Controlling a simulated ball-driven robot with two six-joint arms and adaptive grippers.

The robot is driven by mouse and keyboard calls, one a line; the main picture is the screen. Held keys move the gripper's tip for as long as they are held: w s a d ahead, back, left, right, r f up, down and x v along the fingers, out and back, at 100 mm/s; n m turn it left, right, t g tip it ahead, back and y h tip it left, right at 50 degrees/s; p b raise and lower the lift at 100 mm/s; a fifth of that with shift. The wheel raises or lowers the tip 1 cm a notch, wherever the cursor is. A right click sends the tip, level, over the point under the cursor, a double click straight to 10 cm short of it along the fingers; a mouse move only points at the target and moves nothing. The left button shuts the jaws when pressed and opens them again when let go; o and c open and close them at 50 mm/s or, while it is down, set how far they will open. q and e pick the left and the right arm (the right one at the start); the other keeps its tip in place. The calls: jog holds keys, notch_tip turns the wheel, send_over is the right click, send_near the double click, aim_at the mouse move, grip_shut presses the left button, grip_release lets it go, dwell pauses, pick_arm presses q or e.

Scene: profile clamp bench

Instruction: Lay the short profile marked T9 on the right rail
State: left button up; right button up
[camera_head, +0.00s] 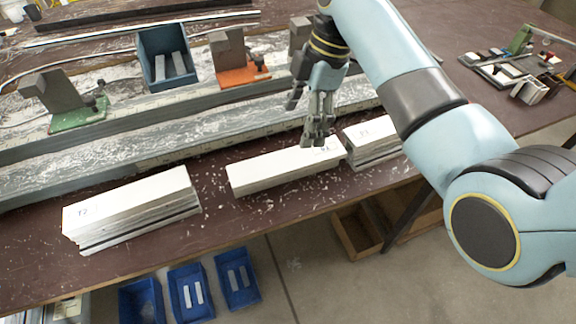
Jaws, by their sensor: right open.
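The right stack (372,140) also has a mark too small to read, so I cannot tell which is T9. My right gripper (318,138) is open, fingers pointing down at the middle profile's right end; contact is unclear. Long grey rails (110,143) run behind the stacks; which is the right rail is unclear. My left gripper is not in view.
Tools and a green vise (520,40) lie at the far right. Blue bins (188,290) and wooden crates (357,235) are below the bench.

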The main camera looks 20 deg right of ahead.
aim_at(288, 159)
jog(key=p+x, duration=0.1)
jog(key=x, duration=0.8)
jog(key=shift+f, duration=0.1)
grip_shut()
dwell(0.4)
